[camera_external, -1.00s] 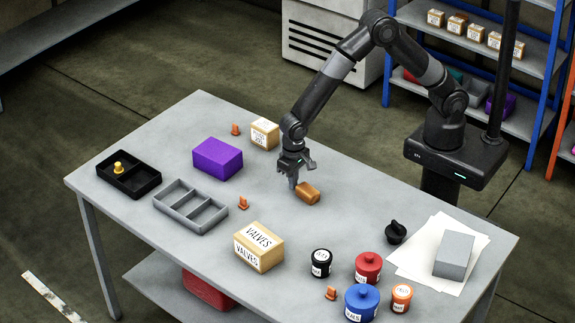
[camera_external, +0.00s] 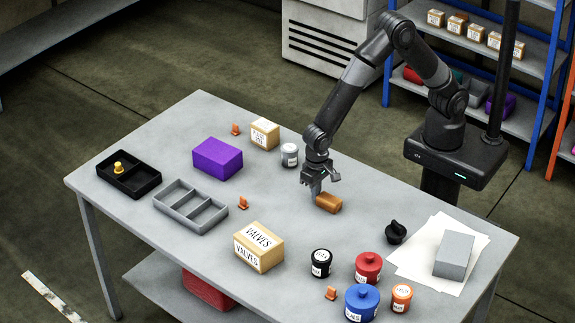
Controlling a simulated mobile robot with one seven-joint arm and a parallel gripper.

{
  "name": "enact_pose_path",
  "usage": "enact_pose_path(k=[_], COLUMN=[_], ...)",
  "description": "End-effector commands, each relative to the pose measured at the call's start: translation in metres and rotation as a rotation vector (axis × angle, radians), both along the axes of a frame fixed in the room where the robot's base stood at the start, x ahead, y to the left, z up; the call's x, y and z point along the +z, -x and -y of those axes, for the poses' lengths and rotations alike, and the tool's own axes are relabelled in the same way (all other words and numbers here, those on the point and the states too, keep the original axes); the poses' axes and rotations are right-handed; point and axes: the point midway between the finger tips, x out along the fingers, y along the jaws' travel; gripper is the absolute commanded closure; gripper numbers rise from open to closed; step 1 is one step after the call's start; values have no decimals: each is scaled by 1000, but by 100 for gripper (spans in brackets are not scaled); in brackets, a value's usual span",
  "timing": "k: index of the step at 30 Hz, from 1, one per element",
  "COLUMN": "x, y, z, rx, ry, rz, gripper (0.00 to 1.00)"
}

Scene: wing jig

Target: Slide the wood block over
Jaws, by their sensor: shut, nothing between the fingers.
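The wood block (camera_external: 328,204) is a small orange-brown block lying on the grey table (camera_external: 200,265), right of the middle. My gripper (camera_external: 316,194) is low over the table at the block's left end, pointing down. Its fingers are shut with nothing between them. They look to be against or very close to the block's left end; the exact contact is too small to tell.
A grey canister (camera_external: 290,155) stands behind-left of my gripper. A purple box (camera_external: 217,158), valves box (camera_external: 259,247), grey tray (camera_external: 190,209) and black tray (camera_external: 129,176) lie left. Black jar (camera_external: 321,263), red pot (camera_external: 368,267) and black knob (camera_external: 396,232) stand in front and right. Table between block and knob is clear.

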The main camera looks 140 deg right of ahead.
Motion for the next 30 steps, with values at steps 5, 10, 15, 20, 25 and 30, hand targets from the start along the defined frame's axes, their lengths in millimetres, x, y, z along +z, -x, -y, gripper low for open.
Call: enact_pose_path(k=[5, 10, 15, 20, 25, 30], x=[0, 0, 0, 0, 0, 0], y=[0, 0, 0, 0, 0, 0], z=[-34, -65, -94, -114, -120, -120], rx=[5, 5, 4, 3, 0, -1], ry=[1, 1, 0, 0, 0, 0], rz=[-1, 0, -2, -1, 0, 0], gripper=[100, 100, 100, 100, 100, 100])
